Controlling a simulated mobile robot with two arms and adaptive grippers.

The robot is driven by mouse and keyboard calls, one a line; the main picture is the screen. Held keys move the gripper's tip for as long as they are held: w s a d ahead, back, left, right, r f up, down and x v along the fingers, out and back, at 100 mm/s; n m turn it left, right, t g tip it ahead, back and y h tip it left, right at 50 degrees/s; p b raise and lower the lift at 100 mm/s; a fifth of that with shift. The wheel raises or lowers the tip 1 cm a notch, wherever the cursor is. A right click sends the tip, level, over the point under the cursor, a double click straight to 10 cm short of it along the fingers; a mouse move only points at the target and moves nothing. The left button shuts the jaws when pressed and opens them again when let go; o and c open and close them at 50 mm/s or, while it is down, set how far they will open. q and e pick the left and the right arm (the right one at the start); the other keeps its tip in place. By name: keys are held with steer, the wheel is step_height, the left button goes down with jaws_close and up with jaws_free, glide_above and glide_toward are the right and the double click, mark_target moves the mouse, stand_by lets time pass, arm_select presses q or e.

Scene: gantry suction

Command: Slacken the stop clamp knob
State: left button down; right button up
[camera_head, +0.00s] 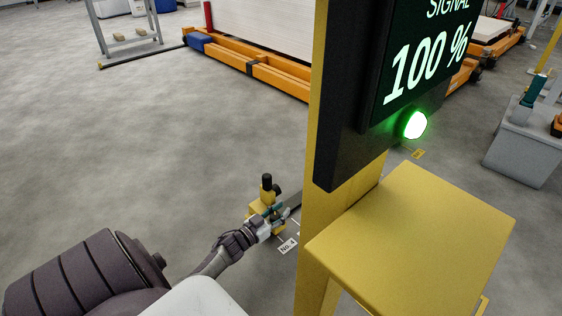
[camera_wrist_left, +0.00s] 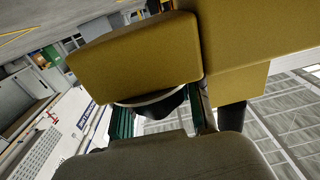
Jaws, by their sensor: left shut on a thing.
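A small yellow clamp block (camera_head: 257,206) stands low beside the yellow post, with a black upright cylinder (camera_head: 267,181) on top. My left gripper (camera_head: 277,213) reaches it from the front left, its teal-padded fingers at the block's near side. In the left wrist view, a dark round knob (camera_wrist_left: 160,104) with a pale rim sits under the yellow block (camera_wrist_left: 135,60). My left gripper (camera_wrist_left: 163,118) is shut on this knob, a teal pad on each side. The knob's lower part is hidden by the gripper's body. My right gripper is not in view.
The yellow post (camera_head: 325,215) stands close to the right of my left gripper and carries a black display (camera_head: 415,55) reading "SIGNAL 100 %" with a lit green lamp (camera_head: 414,124). A yellow box (camera_head: 415,225) juts out at right. A "No. 4" tag (camera_head: 288,246) lies below. Open floor spreads left.

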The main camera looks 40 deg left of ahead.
arm_select(q)
steer(key=shift+s+a+f+n+y+p, duration=0.15)
steer(key=shift+n+y+p, duration=0.25)
steer(key=shift+y, duration=0.3)
steer(key=shift+s+n+y+p, duration=0.1)
steer(key=shift+n+y+p, duration=0.2)
steer(key=shift+n+y, duration=0.3)
stand_by(0.4)
steer(key=c, duration=1.9)
jaws_free()
steer(key=shift+f+n+y, duration=0.1)
steer(key=shift+n+y, duration=0.3)
steer(key=shift+y, duration=0.5)
steer(key=o, duration=0.8)
steer(key=shift+o, duration=0.4)
steer(key=shift+a, duration=0.1)
steer(key=shift+r, duration=0.2)
